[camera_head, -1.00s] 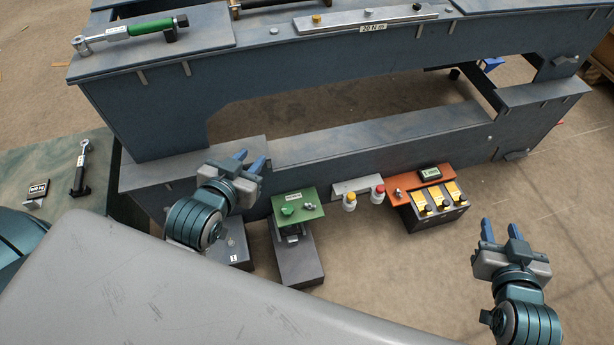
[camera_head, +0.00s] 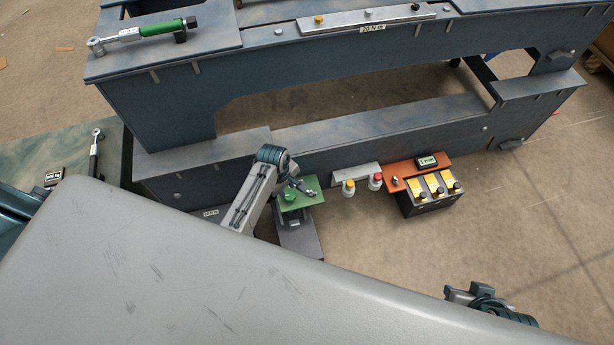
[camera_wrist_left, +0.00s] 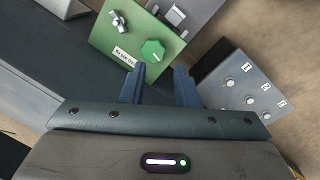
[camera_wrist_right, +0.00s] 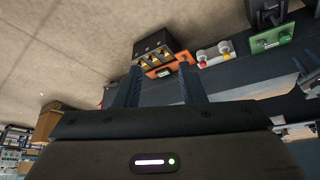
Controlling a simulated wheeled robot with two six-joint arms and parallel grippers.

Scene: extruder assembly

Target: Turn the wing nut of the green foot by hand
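The green foot's plate (camera_head: 312,199) sits on a dark stand, with a round green knob (camera_head: 290,194) on it. The left wrist view shows the green plate (camera_wrist_left: 110,50) closer, with a silver wing nut (camera_wrist_left: 118,20) near one edge and the green knob (camera_wrist_left: 152,50) nearer my fingers. My left gripper (camera_wrist_left: 160,80) is open and empty, its fingertips just short of the plate's edge and apart from the wing nut. In the head view my left wrist hides part of the plate. My right gripper (camera_wrist_right: 160,80) is open and empty, away to the right.
A dark blue frame (camera_head: 380,135) stands behind the foot. An orange-topped box (camera_head: 402,172) and a bracket with a yellow and a red knob (camera_head: 361,174) are to the right. A grey box with numbered buttons (camera_wrist_left: 245,85) is beside the plate.

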